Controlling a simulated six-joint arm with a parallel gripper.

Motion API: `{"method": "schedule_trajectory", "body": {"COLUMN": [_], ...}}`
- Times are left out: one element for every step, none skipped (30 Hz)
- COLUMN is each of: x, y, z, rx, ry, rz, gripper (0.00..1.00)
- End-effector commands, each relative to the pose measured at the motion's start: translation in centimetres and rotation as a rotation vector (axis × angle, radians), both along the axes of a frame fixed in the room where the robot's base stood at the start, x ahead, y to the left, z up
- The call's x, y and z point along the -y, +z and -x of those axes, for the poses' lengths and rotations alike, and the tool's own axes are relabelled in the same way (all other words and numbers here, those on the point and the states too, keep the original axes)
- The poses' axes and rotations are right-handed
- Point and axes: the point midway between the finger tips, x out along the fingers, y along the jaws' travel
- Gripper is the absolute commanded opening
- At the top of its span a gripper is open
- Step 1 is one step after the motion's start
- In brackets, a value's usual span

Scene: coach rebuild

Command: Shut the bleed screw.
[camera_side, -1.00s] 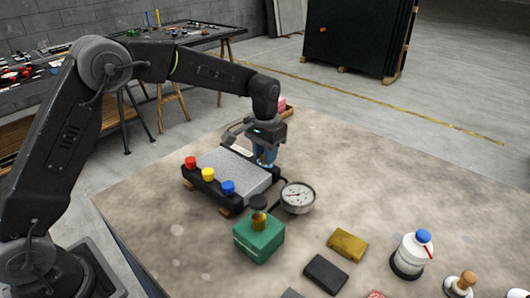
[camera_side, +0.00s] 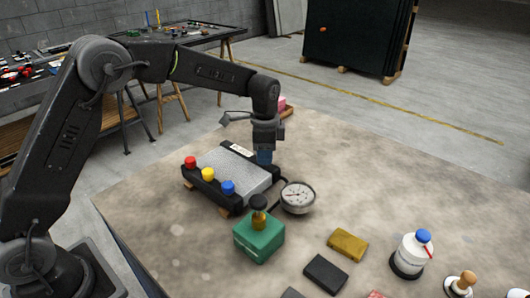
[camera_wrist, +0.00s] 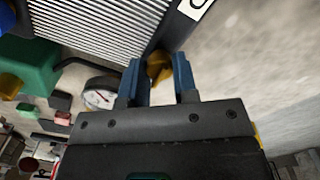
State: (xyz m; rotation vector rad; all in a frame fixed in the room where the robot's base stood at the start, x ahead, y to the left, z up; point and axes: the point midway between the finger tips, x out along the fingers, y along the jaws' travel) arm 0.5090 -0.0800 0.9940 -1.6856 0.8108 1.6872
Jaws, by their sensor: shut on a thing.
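My gripper (camera_wrist: 160,80) points down at the right-hand corner of the radiator (camera_side: 238,170), and it also shows in the side view (camera_side: 264,157). Its blue fingers are shut on a small brass-yellow bleed screw (camera_wrist: 158,66), seen between them in the wrist view. The screw sits at the radiator's dark end tank. In the side view the fingers hide the screw. How far the screw is turned cannot be told.
Red (camera_side: 190,162), yellow (camera_side: 208,174) and blue (camera_side: 228,187) caps line the radiator's near side. A pressure gauge (camera_side: 297,196) and a green box (camera_side: 259,238) stand close by.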

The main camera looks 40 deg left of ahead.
Motion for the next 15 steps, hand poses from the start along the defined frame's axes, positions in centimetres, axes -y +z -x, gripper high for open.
{"method": "schedule_trajectory", "body": {"x": [0.02, 0.02, 0.03, 0.03, 0.03, 0.03, 0.03, 0.03, 0.03, 0.03, 0.03, 0.03, 0.03, 0.03, 0.03], "y": [0.12, 0.12, 0.12, 0.13, 0.13, 0.12, 0.13, 0.13, 0.13, 0.13, 0.13, 0.13, 0.13, 0.13, 0.13], "z": [-0.04, -0.04, -0.05, -0.05, -0.05, -0.05, -0.05, -0.05, -0.05, -0.05, -0.05, -0.05, -0.05, -0.05, -0.05], "rx": [0.003, 0.003, 0.003, 0.003, 0.003, 0.003, 0.003, 0.003, 0.003, 0.003, 0.003, 0.003, 0.003, 0.003, 0.003], "ry": [-0.021, -0.033, -0.047, -0.057, -0.064, -0.074, -0.08, -0.086, -0.091, -0.094, -0.097, -0.099, -0.101, -0.102, -0.102], "rz": [0.0, 0.0, 0.0, 0.001, 0.001, 0.001, 0.001, 0.001, 0.001, 0.001, 0.001, 0.001, 0.001, 0.001, 0.001], "gripper": [0.03, 0.03, 0.03, 0.03, 0.03, 0.03, 0.03, 0.03, 0.03, 0.03, 0.03, 0.03, 0.03, 0.03, 0.03]}}
